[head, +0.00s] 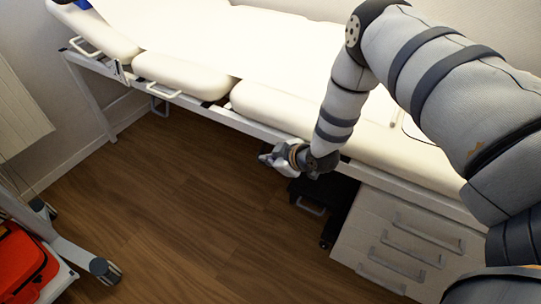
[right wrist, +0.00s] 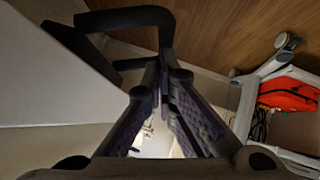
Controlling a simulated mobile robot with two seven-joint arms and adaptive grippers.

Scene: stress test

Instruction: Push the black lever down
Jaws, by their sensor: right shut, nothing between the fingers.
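My right gripper (head: 268,158) is shut and empty, low beside the front edge of the white examination table (head: 185,75). In the right wrist view its fingers (right wrist: 165,78) point away from the camera. A black curved bar (right wrist: 128,18), which looks like the lever, lies just beyond and left of the fingertips. One end of the bar bends down towards the fingers; I cannot tell whether they touch. In the head view a black unit (head: 340,200) with a grey loop handle (head: 311,207) sits under the table, below my right gripper. My left gripper is not in view.
A white drawer cabinet (head: 400,235) with grey handles stands at the lower right. A wheeled stand (head: 85,255) with a red case (head: 20,262) is at the lower left; the case also shows in the right wrist view (right wrist: 288,95). The wooden floor (head: 190,200) between is clear.

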